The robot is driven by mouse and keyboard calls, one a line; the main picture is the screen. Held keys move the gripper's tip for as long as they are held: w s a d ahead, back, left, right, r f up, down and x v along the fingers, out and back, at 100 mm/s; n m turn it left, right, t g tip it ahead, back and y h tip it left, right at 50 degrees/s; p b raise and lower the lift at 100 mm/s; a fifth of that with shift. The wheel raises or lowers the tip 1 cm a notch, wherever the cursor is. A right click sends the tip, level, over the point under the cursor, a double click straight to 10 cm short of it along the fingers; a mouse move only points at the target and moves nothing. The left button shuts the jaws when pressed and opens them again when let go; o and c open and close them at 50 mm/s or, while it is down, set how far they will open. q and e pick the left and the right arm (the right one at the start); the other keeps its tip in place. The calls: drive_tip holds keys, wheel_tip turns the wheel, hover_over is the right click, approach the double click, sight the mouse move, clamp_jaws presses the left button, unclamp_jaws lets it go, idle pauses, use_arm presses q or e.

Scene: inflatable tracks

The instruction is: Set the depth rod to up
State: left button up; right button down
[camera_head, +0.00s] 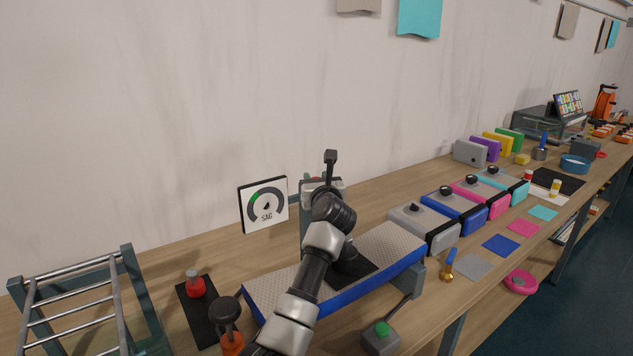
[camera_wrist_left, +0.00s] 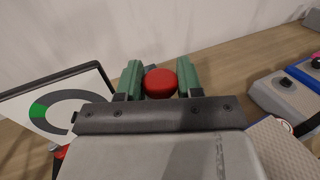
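A red round knob (camera_wrist_left: 160,83) shows in the left wrist view between the two green fingers of my left gripper (camera_wrist_left: 160,80). It fills most of the gap; I cannot tell whether the fingers press on it. In the head view my left gripper (camera_head: 318,184) is in front of a grey device (camera_head: 305,222) that stands behind the blue-edged pad. My arm hides much of the device, and the depth rod cannot be made out clearly. A dark T-shaped piece (camera_head: 330,158) rises above the gripper. My right gripper is not in view.
A gauge sign marked SAG (camera_head: 264,204) stands close left of the device. The blue-edged pad (camera_head: 395,246) lies under my arm. Grey, blue, pink and teal boxes (camera_head: 422,225) are to the right. A metal ladder-like rack (camera_head: 75,300) and a red-topped item (camera_head: 194,284) are left.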

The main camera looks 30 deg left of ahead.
use_arm(q)
clamp_jaws()
wheel_tip(320, 180, up, 5)
drive_tip(key=p, duration=0.3)
drive_tip(key=shift+f+p, duration=0.15)
drive_tip(key=shift+p, duration=0.15)
drive_tip(key=shift+o, duration=1.6)
unclamp_jaws()
drive_tip(key=shift+o, duration=1.1)
drive_tip(key=shift+f, duration=0.1)
